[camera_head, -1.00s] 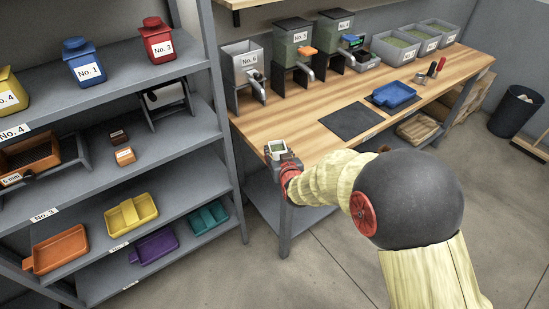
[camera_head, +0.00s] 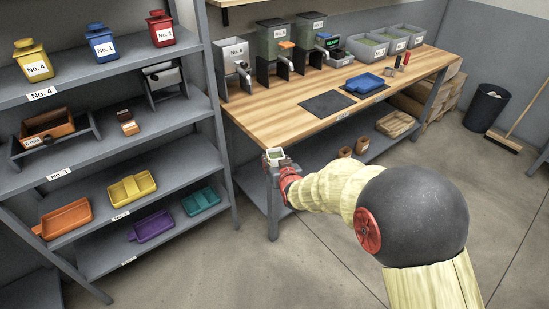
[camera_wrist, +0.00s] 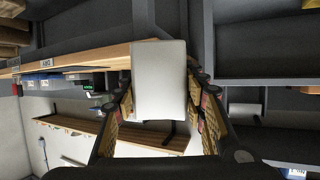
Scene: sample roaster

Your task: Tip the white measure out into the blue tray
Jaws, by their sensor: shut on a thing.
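My gripper (camera_head: 277,163) is shut on the white measure (camera_head: 274,154), a small square cup with greenish contents showing at its open top. It is held upright just off the near left end of the wooden bench. In the wrist view the measure (camera_wrist: 160,85) fills the middle as a pale block between the two fingers. The blue tray (camera_head: 364,82) lies on a dark mat on the bench, well to the right of and beyond my gripper. The tray's inside is too small to make out clearly.
The wooden bench (camera_head: 262,113) carries a bare dark mat (camera_head: 328,103), several hoppers along the back, a scale with a lit display (camera_head: 328,42) and grey bins (camera_head: 370,46). A grey shelf rack (camera_head: 180,127) with coloured trays stands at left.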

